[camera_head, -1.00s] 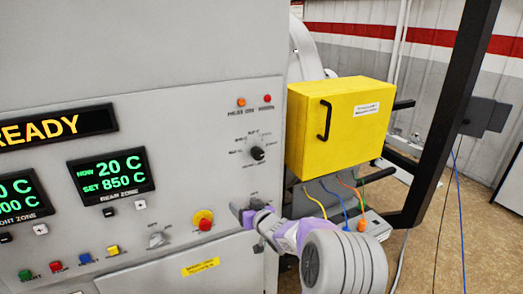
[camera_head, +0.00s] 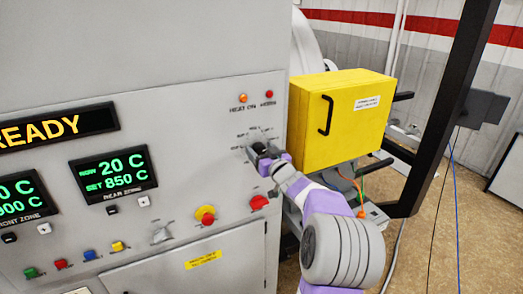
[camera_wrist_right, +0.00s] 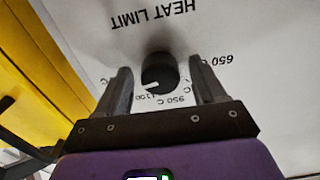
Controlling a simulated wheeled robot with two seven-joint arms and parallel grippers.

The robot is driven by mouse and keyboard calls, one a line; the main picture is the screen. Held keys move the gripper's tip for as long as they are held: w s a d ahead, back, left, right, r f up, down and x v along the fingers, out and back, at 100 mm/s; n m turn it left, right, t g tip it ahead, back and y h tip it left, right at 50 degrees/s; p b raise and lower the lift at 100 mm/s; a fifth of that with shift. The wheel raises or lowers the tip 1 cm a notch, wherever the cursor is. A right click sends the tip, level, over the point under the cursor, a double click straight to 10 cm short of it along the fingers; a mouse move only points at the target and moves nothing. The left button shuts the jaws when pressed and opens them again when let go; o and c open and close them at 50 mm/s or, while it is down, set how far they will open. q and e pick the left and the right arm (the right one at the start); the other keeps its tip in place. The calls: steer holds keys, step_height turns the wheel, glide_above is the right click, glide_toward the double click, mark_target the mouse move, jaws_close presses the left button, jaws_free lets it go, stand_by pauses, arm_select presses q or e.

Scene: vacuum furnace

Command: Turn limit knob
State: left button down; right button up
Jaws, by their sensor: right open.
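The limit knob (camera_wrist_right: 160,72) is a round dark knob with a white pointer mark. In the right wrist view it stands on the white panel, with upside-down "HEAT LIMIT" lettering above it and temperature marks around it. My right gripper (camera_wrist_right: 161,80) is open, its two fingers on either side of the knob, with visible gaps; contact is not evident. In the head view my right gripper (camera_head: 262,150) is at the upper right of the panel and hides the knob there. My left gripper is not in view.
A yellow box (camera_head: 345,118) with a black handle stands just right of the panel. Black frame bars (camera_head: 445,120) stand further right.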

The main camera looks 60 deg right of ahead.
steer(key=shift+w, duration=0.15)
steer(key=c, duration=1)
steer(key=shift+c, duration=0.2)
steer(key=n+b, duration=0.2)
steer(key=shift+f+n, duration=0.1)
steer(key=shift+n, duration=0.3)
steer(key=n+b, duration=0.3)
steer(key=n, duration=0.1)
steer(key=shift+n, duration=0.3)
steer(key=n+b, duration=0.2)
steer(key=n, duration=0.2)
steer(key=shift+n+b, duration=1)
steer(key=shift+n, duration=1.1)
